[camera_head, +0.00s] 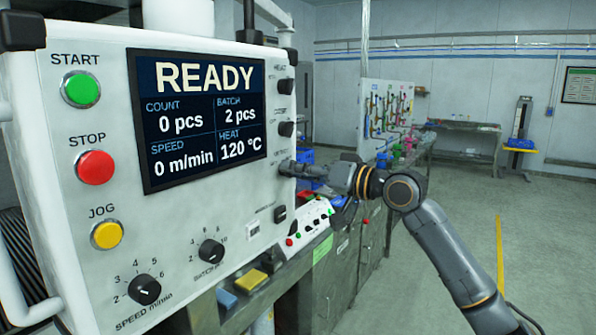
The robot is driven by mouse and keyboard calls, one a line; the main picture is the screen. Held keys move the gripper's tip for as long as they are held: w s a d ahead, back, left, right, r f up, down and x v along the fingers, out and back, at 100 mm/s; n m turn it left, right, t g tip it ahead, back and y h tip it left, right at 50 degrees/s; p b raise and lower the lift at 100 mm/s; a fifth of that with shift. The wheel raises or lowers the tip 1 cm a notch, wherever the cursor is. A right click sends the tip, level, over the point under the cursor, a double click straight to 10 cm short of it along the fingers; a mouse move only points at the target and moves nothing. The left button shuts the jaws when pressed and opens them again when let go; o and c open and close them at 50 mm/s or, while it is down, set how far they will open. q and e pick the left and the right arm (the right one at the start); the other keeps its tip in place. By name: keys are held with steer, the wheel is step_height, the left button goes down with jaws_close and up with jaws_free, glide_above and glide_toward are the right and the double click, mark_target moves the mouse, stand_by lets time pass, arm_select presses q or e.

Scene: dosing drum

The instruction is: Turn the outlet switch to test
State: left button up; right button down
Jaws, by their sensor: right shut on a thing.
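A white control panel (204,206) fills the left of the head view. A column of black switches runs down its right side: an upper one (286,86), a middle one (287,129) and a third (286,167). Their small labels are too blurred to read, so I cannot tell by label which is the outlet switch. My right gripper (292,169) reaches in from the right and is shut on the third switch, whose setting is partly hidden by the fingers. My left gripper is out of view.
The display (200,117) reads READY. Green, red and yellow buttons line the panel's left, with speed (144,290) and batch (211,251) knobs below. A lower sloped panel (306,224) sits under my right gripper. Open floor lies to the right.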

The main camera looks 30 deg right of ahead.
steer(key=shift+r, duration=0.1)
steer(key=c, duration=1.1)
jaws_free()
steer(key=shift+o, duration=0.2)
steer(key=v, duration=1.2)
